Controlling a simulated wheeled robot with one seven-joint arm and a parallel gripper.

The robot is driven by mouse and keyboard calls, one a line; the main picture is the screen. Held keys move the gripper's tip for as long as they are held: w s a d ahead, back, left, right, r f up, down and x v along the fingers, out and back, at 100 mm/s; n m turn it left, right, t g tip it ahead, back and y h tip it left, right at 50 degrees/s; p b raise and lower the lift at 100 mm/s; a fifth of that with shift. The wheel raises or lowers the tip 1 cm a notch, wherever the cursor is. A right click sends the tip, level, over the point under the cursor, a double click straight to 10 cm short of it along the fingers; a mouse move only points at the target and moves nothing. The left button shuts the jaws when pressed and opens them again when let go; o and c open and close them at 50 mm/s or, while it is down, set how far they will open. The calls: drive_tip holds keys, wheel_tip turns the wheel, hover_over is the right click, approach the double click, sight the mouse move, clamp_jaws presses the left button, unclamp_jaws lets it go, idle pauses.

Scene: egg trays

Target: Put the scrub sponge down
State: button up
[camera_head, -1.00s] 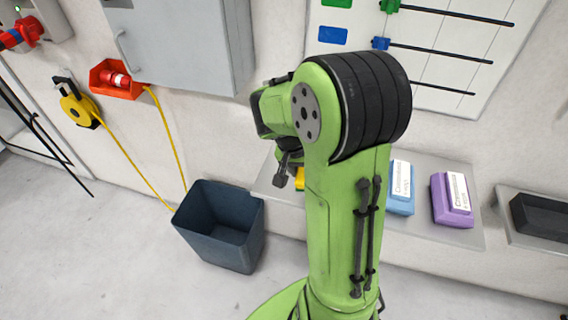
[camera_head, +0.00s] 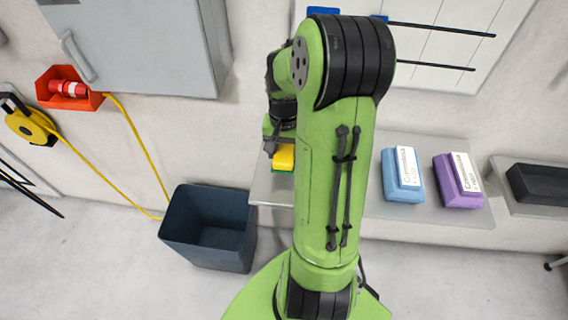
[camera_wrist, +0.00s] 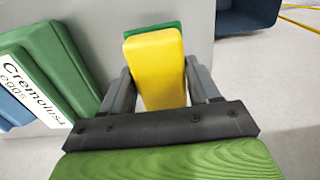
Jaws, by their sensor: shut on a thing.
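The scrub sponge (camera_wrist: 157,70) is yellow with a green layer on its far side. In the wrist view my gripper (camera_wrist: 160,85) is shut on it, with one dark finger on each side. In the head view the sponge (camera_head: 284,157) shows at the left end of the grey shelf (camera_head: 268,188), partly hidden by my arm. I cannot tell whether it touches the shelf.
A green egg carton (camera_wrist: 55,60) labelled Cremolusa lies beside the sponge. Blue (camera_head: 402,175) and purple (camera_head: 457,182) cartons sit on the shelf's right part. A dark bin (camera_head: 208,228) stands on the floor at left. A black tray (camera_head: 540,184) is at far right.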

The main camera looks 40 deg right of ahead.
sight(285, 161)
wheel_tip(285, 161, down, 4)
drive_tip(key=shift+f+b, duration=0.15)
drive_tip(key=shift+b, duration=0.15)
drive_tip(key=shift+s, duration=0.1)
drive_tip(key=o, duration=0.9)
drive_tip(key=shift+f, duration=0.1)
wheel_tip(285, 161, up, 16)
drive_tip(key=p, duration=0.4)
drive_tip(key=s+a+r+n+t+h, duration=0.1)
drive_tip(key=s+a+r+n, duration=0.15)
drive_tip(key=a, duration=0.35)
drive_tip(key=s+a+r+n+t, duration=0.1)
drive_tip(key=a+r+n, duration=0.25)
drive_tip(key=a, duration=0.25)
drive_tip(key=s+a+n+t, duration=0.1)
drive_tip(key=s+a, duration=0.1)
drive_tip(key=s+a+n+t, duration=0.1)
drive_tip(key=s+a+n, duration=0.1)
drive_tip(key=s+a, duration=0.1)
drive_tip(key=s+a+n+t+y, duration=0.1)
drive_tip(key=s+a, duration=0.1)
drive_tip(key=a, duration=0.1)
drive_tip(key=shift+s+r+t, duration=0.3)
